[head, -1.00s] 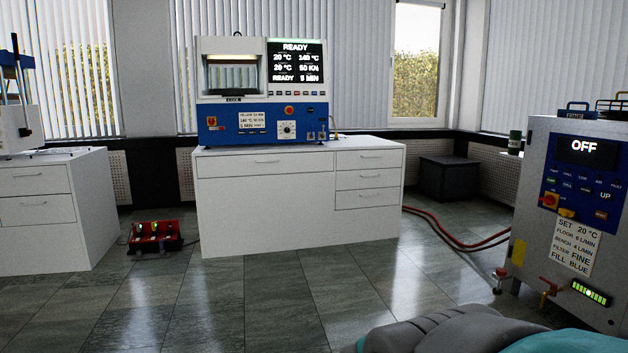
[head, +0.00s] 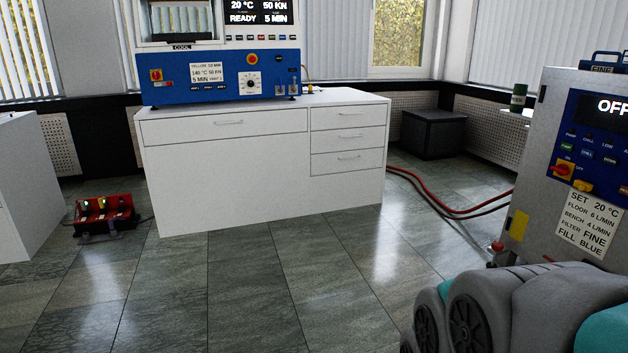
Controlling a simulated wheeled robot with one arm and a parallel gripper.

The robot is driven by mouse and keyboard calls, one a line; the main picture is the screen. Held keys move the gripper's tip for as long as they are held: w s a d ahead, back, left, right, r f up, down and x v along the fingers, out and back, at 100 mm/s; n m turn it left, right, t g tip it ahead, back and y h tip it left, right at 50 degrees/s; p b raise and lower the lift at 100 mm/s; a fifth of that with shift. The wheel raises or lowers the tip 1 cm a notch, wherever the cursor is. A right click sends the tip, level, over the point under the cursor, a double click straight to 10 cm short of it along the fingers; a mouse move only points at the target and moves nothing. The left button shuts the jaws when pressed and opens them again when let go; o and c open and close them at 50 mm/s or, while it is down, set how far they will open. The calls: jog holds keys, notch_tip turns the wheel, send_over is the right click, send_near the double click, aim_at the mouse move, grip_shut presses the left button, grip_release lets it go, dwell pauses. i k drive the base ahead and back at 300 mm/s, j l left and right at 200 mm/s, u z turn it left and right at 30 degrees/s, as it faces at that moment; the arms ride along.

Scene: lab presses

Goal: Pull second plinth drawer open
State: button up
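The white plinth (head: 200,190) stands ahead at the centre in the head view, with the blue press (head: 220,78) on top. Its front has one wide drawer (head: 180,131) at the upper left and a stack of three small drawers on the right: top (head: 330,118), middle (head: 330,141) and bottom (head: 330,166). Each drawer has a thin bar handle, and all look closed flush. My grey and teal arm fills the lower right corner, well apart from the plinth. My gripper's fingers are not in view.
A grey control cabinet (head: 560,130) reading OFF stands at the right. Red hoses (head: 440,203) run from it behind the plinth. The tiled floor before the plinth is clear.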

aim_at(328, 140)
jog(key=i+l+z, duration=0.1)
jog(key=i, duration=0.5)
jog(key=i+z, duration=0.1)
jog(key=i, duration=1.1)
jog(key=i+z, duration=0.15)
jog(key=i, duration=0.45)
jog(key=i+z, duration=0.1)
jog(key=i, duration=0.5)
jog(key=i+j+z, duration=0.1)
jog(key=i, duration=0.5)
jog(key=i+j+z, duration=0.1)
jog(key=i+j, duration=0.15)
jog(key=i, duration=0.35)
